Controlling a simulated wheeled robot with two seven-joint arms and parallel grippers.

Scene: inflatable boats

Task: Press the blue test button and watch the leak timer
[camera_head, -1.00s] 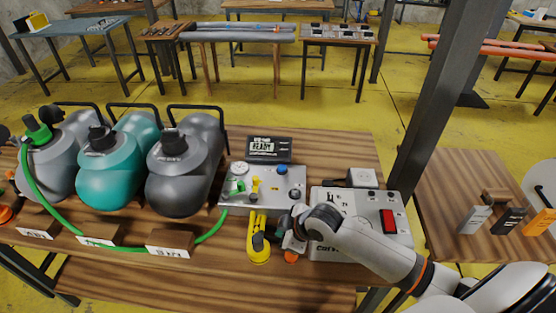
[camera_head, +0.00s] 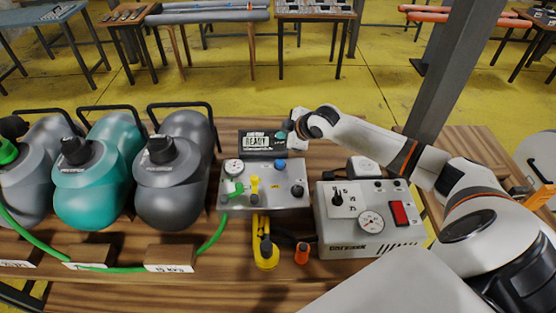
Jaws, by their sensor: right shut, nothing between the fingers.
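The blue button (camera_head: 280,164) sits at the upper right of the grey metal valve panel (camera_head: 262,201) in the head view. Behind the panel stands a black display box (camera_head: 263,152) that reads READY. My right gripper (camera_head: 290,137) is shut and empty at the display's right end, behind and slightly right of the blue button. It appears apart from the button; whether it touches the display, I cannot tell. The fingertips are small and partly hidden. The panel also carries a gauge (camera_head: 233,167), green and yellow valves and a black knob. My left gripper is not in view.
A grey pump box (camera_head: 345,238) with a red switch stands right of the panel. Several grey and teal tanks (camera_head: 95,190) stand at left, with a green hose in front.

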